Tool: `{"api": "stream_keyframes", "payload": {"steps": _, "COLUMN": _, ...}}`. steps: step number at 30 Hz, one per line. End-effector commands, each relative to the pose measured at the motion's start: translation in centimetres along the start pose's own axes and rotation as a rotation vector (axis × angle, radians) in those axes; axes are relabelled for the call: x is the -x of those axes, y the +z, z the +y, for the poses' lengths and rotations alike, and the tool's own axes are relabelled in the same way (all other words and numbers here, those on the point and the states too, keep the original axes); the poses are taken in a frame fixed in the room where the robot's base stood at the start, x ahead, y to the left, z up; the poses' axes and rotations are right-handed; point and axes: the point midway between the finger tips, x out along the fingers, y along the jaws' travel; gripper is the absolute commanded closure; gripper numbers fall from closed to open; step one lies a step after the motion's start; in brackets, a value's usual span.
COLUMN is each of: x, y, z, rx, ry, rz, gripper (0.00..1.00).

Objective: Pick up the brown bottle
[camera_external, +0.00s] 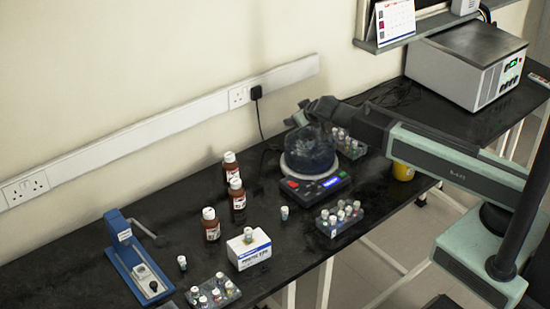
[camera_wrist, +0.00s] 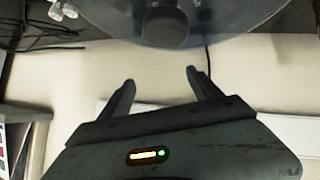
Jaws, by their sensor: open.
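Three brown bottles with white caps and labels stand upright on the black bench in the external view: a rear one (camera_external: 231,172), a middle one (camera_external: 238,203) and a front one (camera_external: 211,230). The rear and middle ones partly overlap in the picture. My gripper (camera_external: 298,116) is up and to the right of them, by the glass vessel on the stirrer and clear of the bottles. In the wrist view my gripper (camera_wrist: 160,86) has its two fingers spread, with nothing between them. No brown bottle shows in the wrist view.
The stirrer (camera_external: 327,187) with its round glass vessel (camera_external: 310,150) stands below my gripper. A white box (camera_external: 249,252), vial racks (camera_external: 340,217) and a blue press (camera_external: 135,265) surround the bottles. A wall socket strip (camera_external: 200,112) runs behind. A silver box-shaped device (camera_external: 460,65) stands far right.

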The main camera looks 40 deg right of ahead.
Motion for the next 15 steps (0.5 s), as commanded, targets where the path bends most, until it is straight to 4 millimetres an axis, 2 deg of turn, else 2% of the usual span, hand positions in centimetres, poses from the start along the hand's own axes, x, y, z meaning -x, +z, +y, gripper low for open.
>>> {"api": "stream_keyframes", "payload": {"steps": 1, "x": -0.7, "y": -0.2, "z": -4.8, "rx": 0.002, "ry": -0.058, "rz": 0.070, "gripper": 0.27}}
{"api": "stream_keyframes", "payload": {"steps": 2, "x": -0.5, "y": -0.9, "z": -7.4, "rx": 0.000, "ry": -0.095, "rz": 0.114, "gripper": 0.27}}
{"api": "stream_keyframes", "payload": {"steps": 3, "x": 0.0, "y": -1.7, "z": -10.9, "rx": -0.004, "ry": -0.147, "rz": 0.171, "gripper": 0.27}}
{"api": "stream_keyframes", "payload": {"steps": 5, "x": 1.1, "y": -2.7, "z": -15.9, "rx": -0.012, "ry": -0.227, "rz": 0.250, "gripper": 0.27}}
{"api": "stream_keyframes", "payload": {"steps": 6, "x": 1.9, "y": -2.2, "z": -18.7, "rx": -0.025, "ry": -0.278, "rz": 0.273, "gripper": 0.27}}
{"api": "stream_keyframes", "payload": {"steps": 7, "x": 2.4, "y": -1.8, "z": -20.5, "rx": -0.037, "ry": -0.313, "rz": 0.282, "gripper": 0.27}}
{"api": "stream_keyframes", "payload": {"steps": 9, "x": 3.6, "y": -1.4, "z": -23.5, "rx": -0.057, "ry": -0.373, "rz": 0.298, "gripper": 0.27}}
{"api": "stream_keyframes", "payload": {"steps": 10, "x": 4.1, "y": -1.4, "z": -24.3, "rx": -0.062, "ry": -0.390, "rz": 0.302, "gripper": 0.27}}
{"api": "stream_keyframes", "payload": {"steps": 12, "x": 4.7, "y": -1.5, "z": -25.3, "rx": -0.071, "ry": -0.411, "rz": 0.307, "gripper": 0.27}}
{"api": "stream_keyframes", "payload": {"steps": 15, "x": 4.8, "y": -1.6, "z": -25.4, "rx": -0.073, "ry": -0.415, "rz": 0.308, "gripper": 0.27}}
